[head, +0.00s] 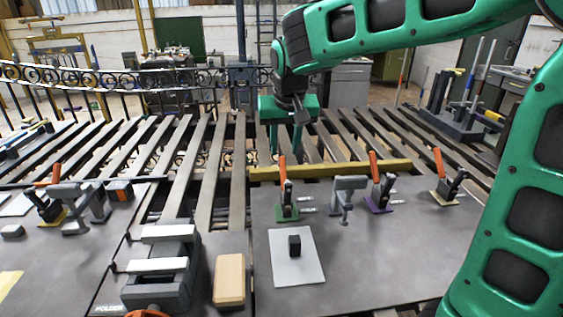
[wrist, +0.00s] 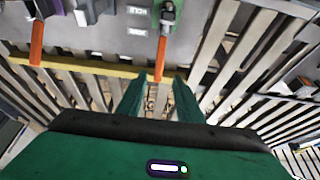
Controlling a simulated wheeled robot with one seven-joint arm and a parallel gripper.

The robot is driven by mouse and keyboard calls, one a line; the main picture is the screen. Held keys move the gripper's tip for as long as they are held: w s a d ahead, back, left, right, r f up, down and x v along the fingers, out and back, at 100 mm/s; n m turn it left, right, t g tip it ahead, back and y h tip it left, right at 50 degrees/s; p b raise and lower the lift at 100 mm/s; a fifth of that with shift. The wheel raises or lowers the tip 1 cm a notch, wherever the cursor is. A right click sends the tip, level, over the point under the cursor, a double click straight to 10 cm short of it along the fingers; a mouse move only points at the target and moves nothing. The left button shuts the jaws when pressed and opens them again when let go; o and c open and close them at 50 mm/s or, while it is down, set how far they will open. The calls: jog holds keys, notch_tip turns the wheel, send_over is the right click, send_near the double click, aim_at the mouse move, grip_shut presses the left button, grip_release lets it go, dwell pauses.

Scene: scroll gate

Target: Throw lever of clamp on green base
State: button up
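The clamp on the green base (head: 287,212) stands on the grey plate right of centre in the head view. Its orange lever handle (head: 283,170) points up, close to upright. In the wrist view the green base (wrist: 166,14) is at the top edge, and the orange handle (wrist: 161,60) points down toward the gap between my fingers. My gripper (wrist: 161,78) is open and empty, a finger on either side of the handle's line in that picture. In the head view my gripper (head: 287,140) hangs above and behind the handle, apparently apart from it.
A purple-based clamp (head: 379,206) and a yellow-based clamp (head: 446,194) stand to the right. A grey C-clamp (head: 347,192) stands between the green and purple ones. A yellow bar (head: 335,170) runs behind. A white sheet with a black block (head: 295,246) lies in front.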

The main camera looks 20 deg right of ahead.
aim_at(283, 166)
jog(key=x, duration=1.1)
jog(key=shift+w+d+r, duration=0.1)
jog(key=shift+w+d, duration=0.05)
jog(key=shift+w, duration=0.1)
grip_shut()
